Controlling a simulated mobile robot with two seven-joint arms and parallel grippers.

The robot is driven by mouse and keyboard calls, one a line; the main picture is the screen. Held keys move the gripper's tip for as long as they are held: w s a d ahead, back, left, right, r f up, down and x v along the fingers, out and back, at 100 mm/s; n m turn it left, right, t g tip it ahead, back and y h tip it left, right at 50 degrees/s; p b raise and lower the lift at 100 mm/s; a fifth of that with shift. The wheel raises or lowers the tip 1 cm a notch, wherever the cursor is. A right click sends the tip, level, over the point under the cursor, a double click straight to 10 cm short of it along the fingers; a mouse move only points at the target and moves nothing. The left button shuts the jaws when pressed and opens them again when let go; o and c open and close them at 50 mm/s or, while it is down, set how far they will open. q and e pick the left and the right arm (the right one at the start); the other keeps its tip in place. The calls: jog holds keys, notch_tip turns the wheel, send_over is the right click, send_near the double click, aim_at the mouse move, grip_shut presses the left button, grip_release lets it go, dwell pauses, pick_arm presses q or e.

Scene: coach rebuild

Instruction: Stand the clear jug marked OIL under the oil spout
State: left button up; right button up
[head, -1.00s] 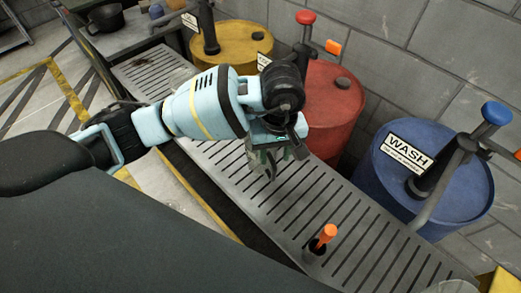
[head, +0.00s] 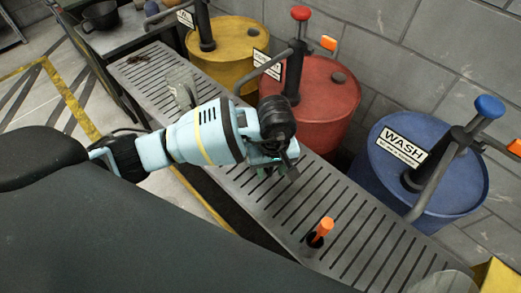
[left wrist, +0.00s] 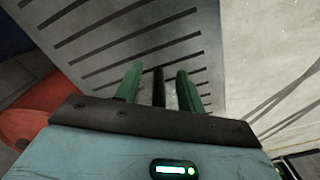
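A clear jug (head: 180,88) stands on the slatted bench (head: 335,205), in front of the yellow drum (head: 232,62). Its marking is not readable. The yellow drum's dark pump (head: 203,25) has a spout (head: 168,13) reaching left over the bench. Its sign (head: 186,19) is too small to read surely, and I cannot tell whether the jug is directly under the spout. My left gripper (head: 268,172) is low over the bench, right of and nearer than the jug. In the left wrist view its green fingers (left wrist: 157,85) are apart, with a dark bar between them. My right gripper is out of view.
A red drum (head: 318,110) and a blue WASH drum (head: 455,185) stand behind the bench. Another clear container (head: 446,284) is at the bottom right. A dark pot (head: 101,15) is at the back left.

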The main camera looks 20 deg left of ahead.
pick_arm(q)
grip_shut()
dwell(0.5)
notch_tip(320, 180, up, 10)
jog(key=s+a+r+m, duration=0.4)
jog(key=s+a+m, duration=0.3)
jog(key=s+a, duration=0.1)
jog(key=shift+s, duration=0.4)
